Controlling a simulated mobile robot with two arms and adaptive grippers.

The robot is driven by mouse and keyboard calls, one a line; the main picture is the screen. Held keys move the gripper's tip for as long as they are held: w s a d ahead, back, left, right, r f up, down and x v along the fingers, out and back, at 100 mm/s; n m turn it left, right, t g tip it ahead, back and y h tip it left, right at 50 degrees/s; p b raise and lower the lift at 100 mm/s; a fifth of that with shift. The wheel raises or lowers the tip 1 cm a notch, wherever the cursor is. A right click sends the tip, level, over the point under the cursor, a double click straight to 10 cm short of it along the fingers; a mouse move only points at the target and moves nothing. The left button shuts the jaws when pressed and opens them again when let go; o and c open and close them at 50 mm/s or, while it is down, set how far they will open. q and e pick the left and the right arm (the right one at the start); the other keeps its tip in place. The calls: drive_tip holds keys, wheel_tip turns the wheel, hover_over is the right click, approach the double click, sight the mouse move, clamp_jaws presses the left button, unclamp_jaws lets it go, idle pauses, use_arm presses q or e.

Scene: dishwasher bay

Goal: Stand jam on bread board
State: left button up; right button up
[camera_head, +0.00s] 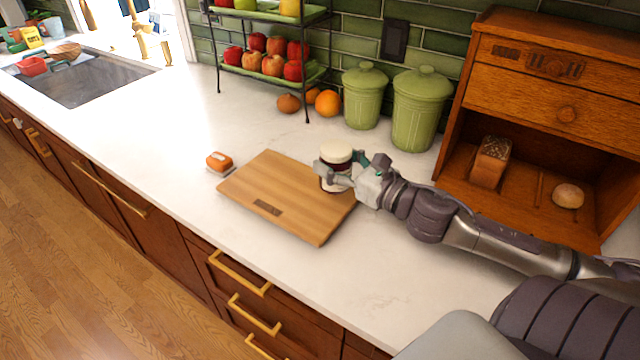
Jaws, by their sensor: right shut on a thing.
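The jam (336,154) is a dark jar with a cream lid and a pale label, and it is upright. My right gripper (338,172) comes in from the right and is shut on the jar. The bread board (270,181) is a wooden slab lying flat on the white counter. The jar is over the board's back right part; I cannot tell whether its base touches the wood. The fingers hide part of the jar. My left gripper is not in view.
A small orange-topped block (219,162) lies left of the board. Green canisters (418,108) and a wooden bread box (510,95) stand behind and right. A tiered fruit rack (268,75) stands at the back. The counter front right of the board is clear.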

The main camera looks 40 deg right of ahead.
sight(321, 182)
drive_tip(key=shift+w+a+f, duration=0.65)
drive_tip(key=shift+w+a, duration=0.3)
drive_tip(key=shift+w+a+f, duration=0.1)
drive_tip(key=shift+f, duration=2)
drive_tip(key=o, duration=1.2)
drive_tip(key=shift+f, duration=0.2)
drive_tip(key=o, duration=0.5)
drive_tip(key=shift+c, duration=0.2)
